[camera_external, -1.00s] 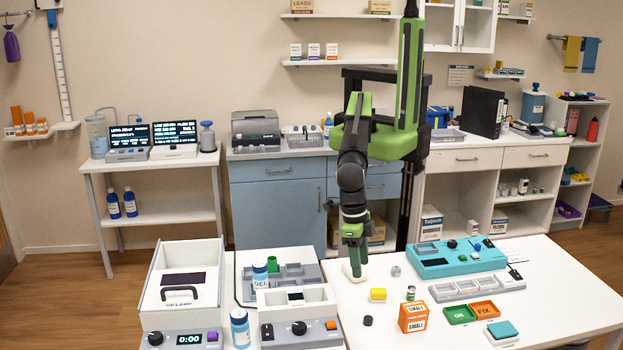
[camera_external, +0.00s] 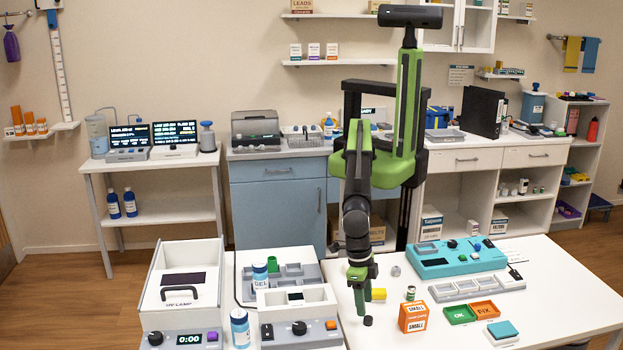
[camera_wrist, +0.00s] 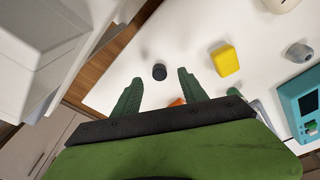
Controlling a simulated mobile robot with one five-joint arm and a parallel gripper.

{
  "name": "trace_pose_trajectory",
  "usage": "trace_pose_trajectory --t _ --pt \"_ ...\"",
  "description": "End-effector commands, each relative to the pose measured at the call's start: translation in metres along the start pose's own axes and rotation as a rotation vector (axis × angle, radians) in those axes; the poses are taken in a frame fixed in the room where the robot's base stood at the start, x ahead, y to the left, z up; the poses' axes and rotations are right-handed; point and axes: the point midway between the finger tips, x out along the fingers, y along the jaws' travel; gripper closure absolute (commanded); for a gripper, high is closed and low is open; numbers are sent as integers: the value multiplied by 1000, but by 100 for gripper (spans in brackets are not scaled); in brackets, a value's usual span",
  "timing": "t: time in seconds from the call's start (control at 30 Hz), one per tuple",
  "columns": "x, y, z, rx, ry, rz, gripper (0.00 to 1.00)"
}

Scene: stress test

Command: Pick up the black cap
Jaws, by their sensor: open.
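The black cap (camera_external: 368,321) is a small dark round piece on the white table near its front edge. My gripper (camera_external: 362,305) is above the table, just behind and over the cap, pointing down. In the wrist view the two green fingers of my gripper (camera_wrist: 158,78) are apart, with nothing between them.
A yellow block (camera_external: 378,294) stands right behind the gripper, partly covered by it. An orange box (camera_external: 413,317) is close on the cap's right. A grey device with a black knob (camera_external: 299,328) is to the left. The tabletop around the cap is otherwise clear.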

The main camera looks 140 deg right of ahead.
Motion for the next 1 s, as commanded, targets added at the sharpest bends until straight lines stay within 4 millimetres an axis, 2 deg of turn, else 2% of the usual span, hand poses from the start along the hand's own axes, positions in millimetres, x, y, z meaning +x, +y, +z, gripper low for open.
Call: trace_pose_trajectory --t 0.1,0.23,0.5,0.87,0.9,1.0 --pt "26 2 -5 -1 0 0 50" --pt "47 2 -6 1 0 0 50" --pt "46 2 -7 1 0 0 50" --pt "46 2 -7 0 0 0 97" --pt "46 2 -7 0 0 0 100" --pt "46 2 -7 1 0 0 100"
